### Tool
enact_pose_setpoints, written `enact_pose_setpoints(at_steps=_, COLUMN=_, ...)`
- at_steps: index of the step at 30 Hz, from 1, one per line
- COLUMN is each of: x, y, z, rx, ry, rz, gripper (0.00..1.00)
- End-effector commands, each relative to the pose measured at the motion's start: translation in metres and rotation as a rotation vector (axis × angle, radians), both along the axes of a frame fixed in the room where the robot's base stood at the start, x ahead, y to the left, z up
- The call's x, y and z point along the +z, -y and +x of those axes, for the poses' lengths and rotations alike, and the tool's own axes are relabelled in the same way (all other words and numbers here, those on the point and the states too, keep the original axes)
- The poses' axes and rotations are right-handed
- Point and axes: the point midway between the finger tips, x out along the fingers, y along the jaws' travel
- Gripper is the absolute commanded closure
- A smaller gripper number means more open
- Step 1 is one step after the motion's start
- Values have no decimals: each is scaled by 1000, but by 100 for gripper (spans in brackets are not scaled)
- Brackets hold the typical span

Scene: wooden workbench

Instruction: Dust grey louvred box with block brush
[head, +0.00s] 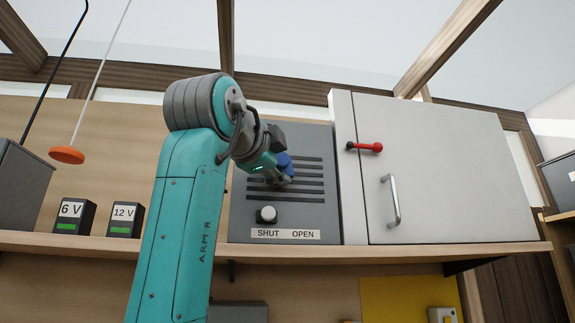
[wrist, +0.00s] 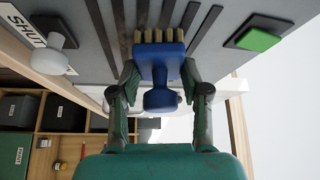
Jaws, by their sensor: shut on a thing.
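The grey louvred box (head: 308,212) stands on the shelf, with dark horizontal slots across its front and a label reading SHUT and OPEN below a white knob (head: 266,214). My gripper (wrist: 160,95) is shut on the blue block brush (wrist: 161,68) by its body. The brush's tan bristles (wrist: 160,35) point at the slots (wrist: 204,32) and appear to meet the box face; exact contact is hard to tell. In the head view the brush (head: 284,162) is partly hidden by my gripper in front of the slots.
A pale cabinet (head: 450,150) with a red-handled lever (head: 364,147) adjoins the box on the right. Black 6 V (head: 73,216) and 12 V (head: 123,219) blocks stand on the shelf (head: 400,254) at left. An orange disc (head: 67,155) hangs on a rod. A green patch (wrist: 258,39) shows on the box.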

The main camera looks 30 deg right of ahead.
Motion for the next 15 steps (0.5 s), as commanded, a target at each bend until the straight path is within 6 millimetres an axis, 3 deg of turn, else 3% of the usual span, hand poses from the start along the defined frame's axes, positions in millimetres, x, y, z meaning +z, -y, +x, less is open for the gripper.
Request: enact_pose_setpoints(at_steps=15, x=0, y=-25, z=9, rx=2, ry=-1, rz=-1, gripper=82)
